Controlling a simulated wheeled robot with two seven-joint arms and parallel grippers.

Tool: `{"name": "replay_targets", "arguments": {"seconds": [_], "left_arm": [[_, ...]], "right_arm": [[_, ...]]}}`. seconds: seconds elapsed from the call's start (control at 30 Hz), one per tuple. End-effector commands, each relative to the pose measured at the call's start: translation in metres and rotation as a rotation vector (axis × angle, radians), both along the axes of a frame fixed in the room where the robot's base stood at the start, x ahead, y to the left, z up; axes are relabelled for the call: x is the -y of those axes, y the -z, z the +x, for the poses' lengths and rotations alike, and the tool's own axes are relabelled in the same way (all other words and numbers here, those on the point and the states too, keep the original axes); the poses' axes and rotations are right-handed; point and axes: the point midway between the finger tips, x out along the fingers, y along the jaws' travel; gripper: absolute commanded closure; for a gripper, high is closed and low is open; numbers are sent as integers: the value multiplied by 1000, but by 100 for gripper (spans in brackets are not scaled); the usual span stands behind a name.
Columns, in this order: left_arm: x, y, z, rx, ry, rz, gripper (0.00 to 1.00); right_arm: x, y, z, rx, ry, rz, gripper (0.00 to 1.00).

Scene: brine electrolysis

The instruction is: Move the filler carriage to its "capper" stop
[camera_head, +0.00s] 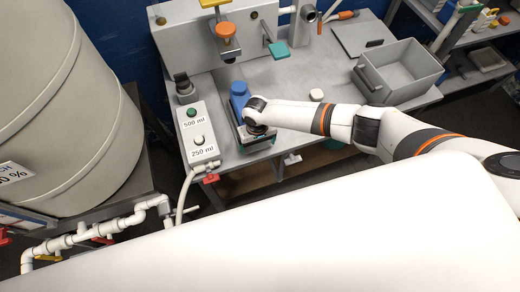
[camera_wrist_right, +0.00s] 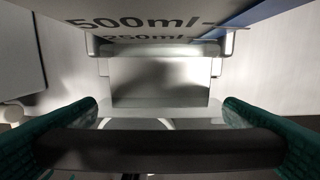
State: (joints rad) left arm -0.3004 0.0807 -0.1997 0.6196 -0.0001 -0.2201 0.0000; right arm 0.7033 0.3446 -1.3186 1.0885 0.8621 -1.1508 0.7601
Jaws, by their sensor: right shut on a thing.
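My right gripper (camera_head: 257,130) reaches in from the right and covers much of the small assembly at the table's front. In the right wrist view its green-padded fingers are shut on a dark bar-like handle (camera_wrist_right: 160,150), apparently the filler carriage's. A grey bracket-like part (camera_wrist_right: 160,82) lies beyond the handle. Above it is a pale surface (camera_wrist_right: 150,17) printed "500ml" and "250ml". In the head view a blue part (camera_head: 239,90) shows just behind the gripper. The carriage's stop labels are not visible. My left gripper is out of view.
A button box (camera_head: 197,130) marked 500 ml and 250 ml stands left of the gripper. A grey bin (camera_head: 402,70) is right; a large tank (camera_head: 70,110) is far left.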

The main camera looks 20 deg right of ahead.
Motion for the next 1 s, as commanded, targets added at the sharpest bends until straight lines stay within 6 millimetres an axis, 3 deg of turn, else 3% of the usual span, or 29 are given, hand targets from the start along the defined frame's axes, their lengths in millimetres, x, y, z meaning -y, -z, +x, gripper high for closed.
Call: {"name": "replay_targets", "arguments": {"seconds": [0.03, 0.2, 0.4, 0.83, 0.87, 0.9, 1.0], "left_arm": [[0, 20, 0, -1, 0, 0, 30], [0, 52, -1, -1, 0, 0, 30], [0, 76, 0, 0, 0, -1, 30], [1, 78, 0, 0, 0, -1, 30], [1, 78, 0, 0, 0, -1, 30], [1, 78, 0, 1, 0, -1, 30], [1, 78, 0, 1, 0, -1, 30]], "right_arm": [[-1, 7, 19, 10, 4, 1, 50], [-2, 7, 60, 12, 4, 0, 50], [-2, 4, 89, 10, 2, -1, 50], [-2, -2, 96, 3, 0, -2, 50], [-2, -2, 96, 3, 0, -1, 7], [-2, -2, 96, 3, 0, -1, 1], [-2, -2, 96, 3, 0, -1, 0]]}}
